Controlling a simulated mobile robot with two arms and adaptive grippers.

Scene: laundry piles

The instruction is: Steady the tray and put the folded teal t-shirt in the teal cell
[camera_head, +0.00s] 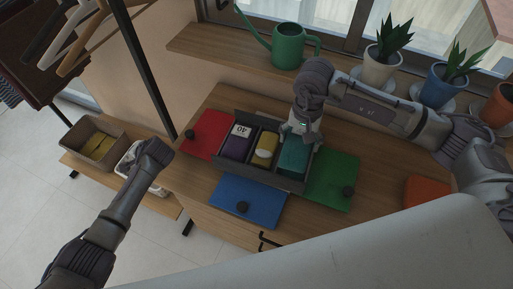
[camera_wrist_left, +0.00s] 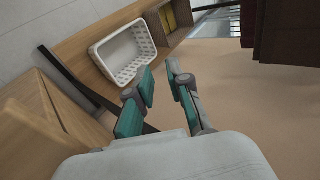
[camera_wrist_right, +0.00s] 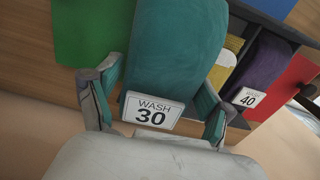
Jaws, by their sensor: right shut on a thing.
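The folded teal t-shirt (camera_head: 293,158) is at the right-hand cell of the dark grey tray (camera_head: 260,179). In the right wrist view the teal shirt (camera_wrist_right: 178,50) fills the space between the fingers, with a "WASH 30" label at its near end. My right gripper (camera_head: 300,130) is shut on it from above. Whether the shirt rests on the cell floor is hidden. A folded yellow item (camera_head: 265,148) and a purple one (camera_head: 238,143) labelled 40 lie in the other cells. My left gripper (camera_head: 155,152) is open and empty, left of the tray and apart from it.
Red (camera_head: 207,133), blue (camera_head: 247,201) and green (camera_head: 333,180) panels lie around the tray. A green watering can (camera_head: 289,47) and potted plants (camera_head: 383,66) stand on the sill behind. A white basket (camera_wrist_left: 125,52) and a brown bin (camera_head: 94,146) sit lower left.

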